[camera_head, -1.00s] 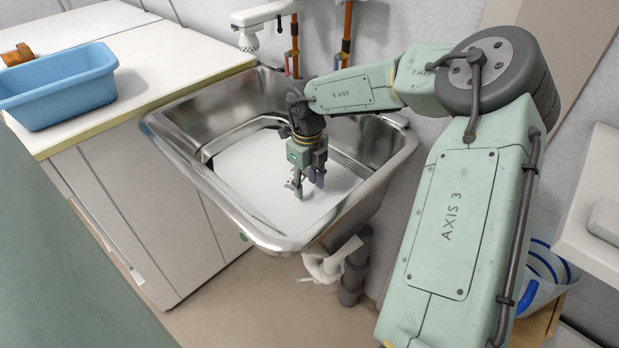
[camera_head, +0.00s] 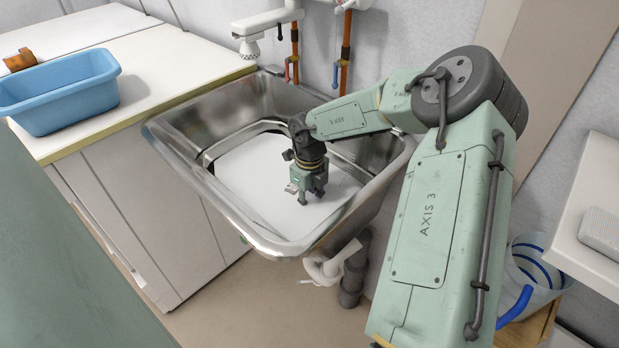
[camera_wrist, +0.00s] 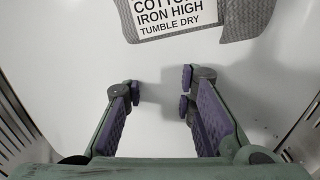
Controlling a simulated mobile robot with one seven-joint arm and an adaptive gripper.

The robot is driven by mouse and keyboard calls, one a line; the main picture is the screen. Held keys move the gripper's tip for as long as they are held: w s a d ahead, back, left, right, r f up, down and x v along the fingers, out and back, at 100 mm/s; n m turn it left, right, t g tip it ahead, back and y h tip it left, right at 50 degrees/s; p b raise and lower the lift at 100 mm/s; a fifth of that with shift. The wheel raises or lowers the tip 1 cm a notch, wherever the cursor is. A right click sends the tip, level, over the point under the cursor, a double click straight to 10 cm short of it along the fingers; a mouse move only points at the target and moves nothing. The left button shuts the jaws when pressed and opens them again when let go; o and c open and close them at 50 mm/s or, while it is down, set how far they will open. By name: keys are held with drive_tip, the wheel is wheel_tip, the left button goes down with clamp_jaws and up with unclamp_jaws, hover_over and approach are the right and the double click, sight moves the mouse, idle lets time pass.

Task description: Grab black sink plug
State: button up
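I cannot make out a black sink plug in either current view. My gripper (camera_head: 312,198) is inside the metal sink (camera_head: 186,158), pointing down close over the white surface (camera_head: 258,192) in the basin. In the wrist view, my gripper (camera_wrist: 158,92) has its two purple-padded fingers apart. Only the plain white surface shows between them, with a soft shadow. My wrist and gripper hide part of the basin in the head view.
A grey textured piece (camera_wrist: 248,14) with a printed care label lies ahead of my fingers in the wrist view. Metal basin walls rise around my gripper. A faucet (camera_head: 268,18) stands behind the sink. A blue tub (camera_head: 60,98) sits on the left counter.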

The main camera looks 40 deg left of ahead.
clamp_jaws()
idle(0.3)
